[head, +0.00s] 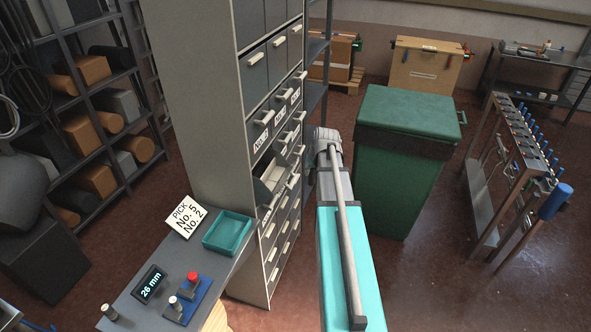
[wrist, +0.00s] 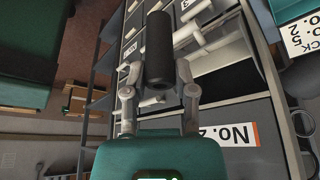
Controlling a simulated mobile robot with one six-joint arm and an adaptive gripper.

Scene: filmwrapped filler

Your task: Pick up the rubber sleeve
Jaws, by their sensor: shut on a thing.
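The rubber sleeve (wrist: 158,50) is a black, hollow cylinder in the wrist view, with its open end toward the camera. My gripper (wrist: 160,78) is shut on it, one finger on each side. The sleeve is in front of the grey drawer cabinet, near the drawer labelled No. 2 (wrist: 233,134). In the head view my arm reaches toward the cabinet (head: 195,110); the sleeve and fingertips do not show there. One cabinet drawer (head: 272,176) stands pulled open beside the arm.
A bench at lower left bears a teal tray (head: 228,233), a pick card (head: 185,216), a 26 mm display (head: 149,284) and a blue button box (head: 188,299). A green bin (head: 405,150) stands close right of my arm. Open floor lies at the lower right.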

